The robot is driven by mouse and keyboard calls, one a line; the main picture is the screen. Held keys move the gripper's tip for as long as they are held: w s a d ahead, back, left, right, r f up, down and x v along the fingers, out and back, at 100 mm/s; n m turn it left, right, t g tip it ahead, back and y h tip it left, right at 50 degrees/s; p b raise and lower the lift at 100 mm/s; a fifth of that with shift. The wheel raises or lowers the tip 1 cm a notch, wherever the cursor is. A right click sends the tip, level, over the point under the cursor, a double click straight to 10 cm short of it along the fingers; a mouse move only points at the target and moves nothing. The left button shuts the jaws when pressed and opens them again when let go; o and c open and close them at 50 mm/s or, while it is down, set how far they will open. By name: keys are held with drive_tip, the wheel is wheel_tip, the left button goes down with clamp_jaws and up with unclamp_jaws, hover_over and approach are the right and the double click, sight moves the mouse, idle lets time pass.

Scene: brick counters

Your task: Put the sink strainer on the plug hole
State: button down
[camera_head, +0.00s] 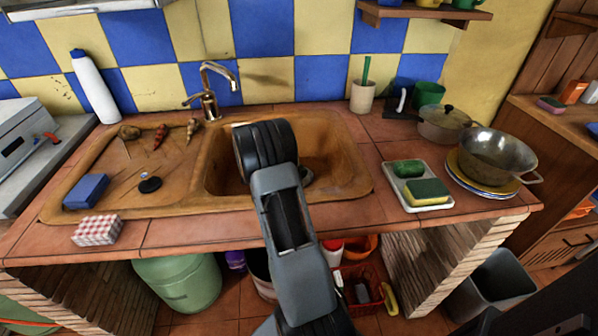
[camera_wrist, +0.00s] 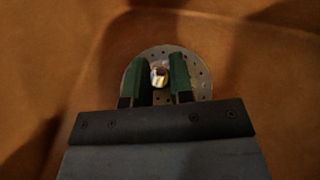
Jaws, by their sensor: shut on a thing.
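The sink strainer (camera_wrist: 202,78) is a round, perforated metal disc with a shiny knob at its centre. In the wrist view my gripper (camera_wrist: 162,66) has its two green fingers on either side of the knob, shut on it. The strainer is down inside the brown sink basin (camera_head: 340,165), close to the basin's surface; I cannot tell whether it touches. The plug hole does not show; the strainer may cover it. In the head view my arm reaches into the basin and hides most of the gripper; a small rounded part (camera_head: 306,174) shows beside it, unclear which.
The tap (camera_head: 210,90) stands behind the basin. The drainboard left holds a blue sponge (camera_head: 87,190), a black plug (camera_head: 150,184) and shells (camera_head: 160,136). On the right are a sponge tray (camera_head: 437,207), a pot (camera_head: 443,124) and a metal bowl on plates (camera_head: 497,155).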

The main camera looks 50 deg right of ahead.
drive_tip(key=c, duration=1)
unclamp_jaws()
drive_tip(key=shift+f, duration=0.1)
drive_tip(key=shift+a+r, duration=0.1)
drive_tip(key=shift+r, duration=0.2)
drive_tip(key=shift+p+v, duration=0.6)
drive_tip(key=shift+v, duration=3)
